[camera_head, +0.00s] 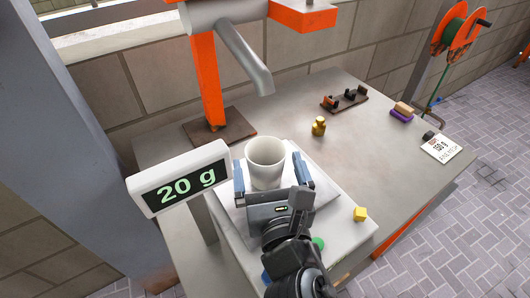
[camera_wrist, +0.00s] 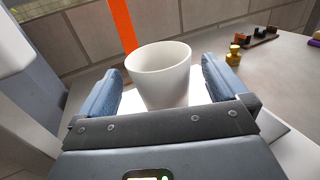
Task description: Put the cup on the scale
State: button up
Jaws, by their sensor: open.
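The white cup (camera_head: 265,162) stands upright over the pale plate of the scale (camera_head: 350,232). It also shows in the wrist view (camera_wrist: 160,75). The scale's display (camera_head: 180,179) on a post at the left reads 20 g. My gripper (camera_head: 275,172) is open, with its two blue-grey fingers on either side of the cup. In the wrist view my gripper (camera_wrist: 165,85) shows a gap between each finger and the cup wall. The cup's base is partly hidden by my gripper's body.
A brass weight (camera_head: 319,126), a dark rack (camera_head: 344,100) and a sponge-like block (camera_head: 403,110) stand farther back on the grey table (camera_head: 290,107). An orange post (camera_head: 207,80) rises behind the cup.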

jog(key=v, duration=0.7)
jog(key=shift+b, duration=0.4)
jog(key=shift+s, duration=0.15)
dwell(2.0)
